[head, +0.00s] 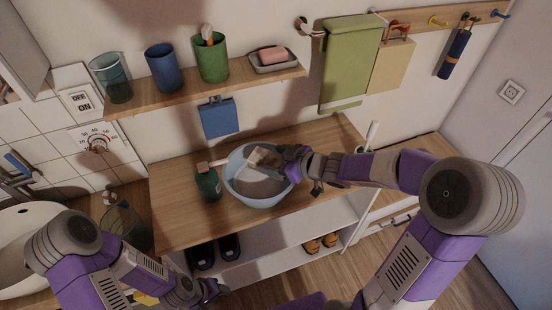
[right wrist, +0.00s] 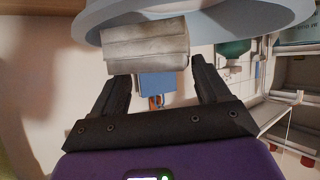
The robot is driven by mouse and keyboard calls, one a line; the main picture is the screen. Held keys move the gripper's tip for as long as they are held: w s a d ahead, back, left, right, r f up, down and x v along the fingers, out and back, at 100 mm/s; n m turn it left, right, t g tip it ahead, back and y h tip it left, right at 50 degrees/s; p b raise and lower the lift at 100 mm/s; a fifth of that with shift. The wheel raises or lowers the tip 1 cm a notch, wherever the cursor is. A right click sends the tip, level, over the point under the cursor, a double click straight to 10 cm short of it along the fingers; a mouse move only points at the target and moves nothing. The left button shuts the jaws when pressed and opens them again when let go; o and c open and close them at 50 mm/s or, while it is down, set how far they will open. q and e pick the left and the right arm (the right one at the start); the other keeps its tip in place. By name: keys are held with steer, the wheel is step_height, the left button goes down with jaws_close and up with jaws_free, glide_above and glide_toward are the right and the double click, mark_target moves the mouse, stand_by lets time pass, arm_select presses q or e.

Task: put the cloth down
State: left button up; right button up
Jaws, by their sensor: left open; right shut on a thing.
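The cloth (head: 262,157) is a pale beige folded piece at the upper part of the light blue basin (head: 232,188), in the head view. In the right wrist view the cloth (right wrist: 147,48) shows as a creased, pale block at the fingertips, beside the basin (right wrist: 215,28). My right gripper (head: 287,153) reaches over the basin's right rim, shut on the cloth. Whether the cloth touches the basin's inside is unclear. My left gripper (head: 210,289) is low at the front of the bench, open and apart from the cloth.
The basin stands on a wooden bench top (head: 180,222). A dark green bottle (head: 208,184) stands left of it. A wall shelf (head: 140,101) above carries cups and a soap dish (head: 273,59). A green towel (head: 349,65) hangs at the right. The bench's left end is clear.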

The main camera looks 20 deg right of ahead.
steer(key=shift+f, duration=0.2)
steer(key=o, duration=1.2)
steer(key=shift+r, duration=0.2)
steer(key=p+v, duration=0.7)
steer(key=v, duration=0.5)
steer(key=shift+r, duration=0.3)
